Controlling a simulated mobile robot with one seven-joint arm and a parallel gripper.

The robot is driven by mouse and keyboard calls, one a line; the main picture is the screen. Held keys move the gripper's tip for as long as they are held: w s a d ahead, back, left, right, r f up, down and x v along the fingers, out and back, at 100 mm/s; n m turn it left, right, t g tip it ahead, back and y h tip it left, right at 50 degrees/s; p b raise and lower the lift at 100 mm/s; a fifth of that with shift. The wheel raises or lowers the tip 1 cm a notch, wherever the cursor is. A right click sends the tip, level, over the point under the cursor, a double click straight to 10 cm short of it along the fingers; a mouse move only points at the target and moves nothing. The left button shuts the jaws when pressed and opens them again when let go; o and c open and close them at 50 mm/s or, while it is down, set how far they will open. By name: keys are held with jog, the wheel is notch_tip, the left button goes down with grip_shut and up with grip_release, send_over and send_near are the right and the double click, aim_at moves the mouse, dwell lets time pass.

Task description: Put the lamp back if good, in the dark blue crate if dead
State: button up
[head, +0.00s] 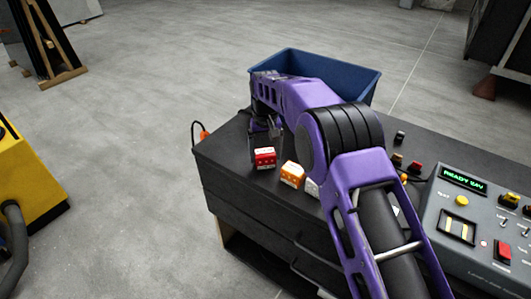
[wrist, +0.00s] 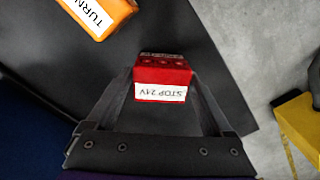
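A red lamp block (head: 264,157) labelled "STOP 24V" is at the front left of the dark cabinet top; it also shows in the wrist view (wrist: 160,78). My gripper (head: 263,132) is at the lamp, with a fingertip at each side of it in the wrist view. I cannot tell whether the fingers press on it or stand slightly apart. The dark blue crate (head: 352,82) is behind the cabinet, partly hidden by my arm. A grey tester (head: 470,235) at the right has a green display reading "READY 24V".
An orange block (head: 292,174) labelled "TURN" is right of the red lamp, and a whitish block (head: 312,188) is beside it, partly hidden by my arm. Small coloured caps (head: 413,167) lie near the tester. A yellow machine (head: 28,180) stands on the floor at left.

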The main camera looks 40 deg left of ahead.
aim_at(266, 152)
jog(key=shift+o, duration=0.6)
notch_tip(266, 152, up, 12)
jog(key=p, duration=0.1)
jog(key=shift+r, duration=0.15)
